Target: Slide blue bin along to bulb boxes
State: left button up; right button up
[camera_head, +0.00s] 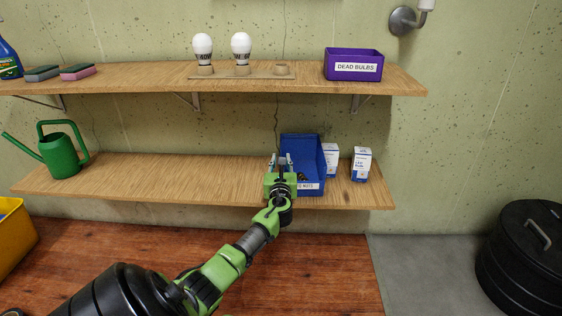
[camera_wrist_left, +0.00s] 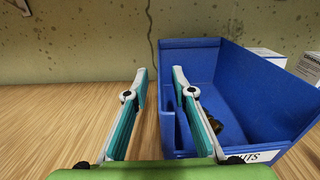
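The blue bin (camera_head: 311,150) stands on the lower shelf, with a white label on its front and small brown parts inside. It also shows in the left wrist view (camera_wrist_left: 265,88). Two white-and-blue bulb boxes stand to its right: the nearer one (camera_head: 331,160) is close beside the bin, the other (camera_head: 361,165) is further right. My left gripper (camera_head: 281,163) is at the bin's left side with its fingers apart. In the left wrist view (camera_wrist_left: 159,75), the right finger overlaps the bin's left wall and the left finger is outside it. I cannot tell whether they touch it.
The lower shelf (camera_head: 180,180) is bare between a green watering can (camera_head: 60,155) and the bin. The upper shelf (camera_head: 130,80) holds sponges, two bulbs on a holder and a purple bin (camera_head: 353,65). A wooden bench top (camera_head: 90,255) lies below.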

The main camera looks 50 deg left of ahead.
pick_arm(q)
jog(key=v, duration=1.1)
jog(key=shift+s+d, duration=0.3)
jog(key=shift+f, duration=0.1)
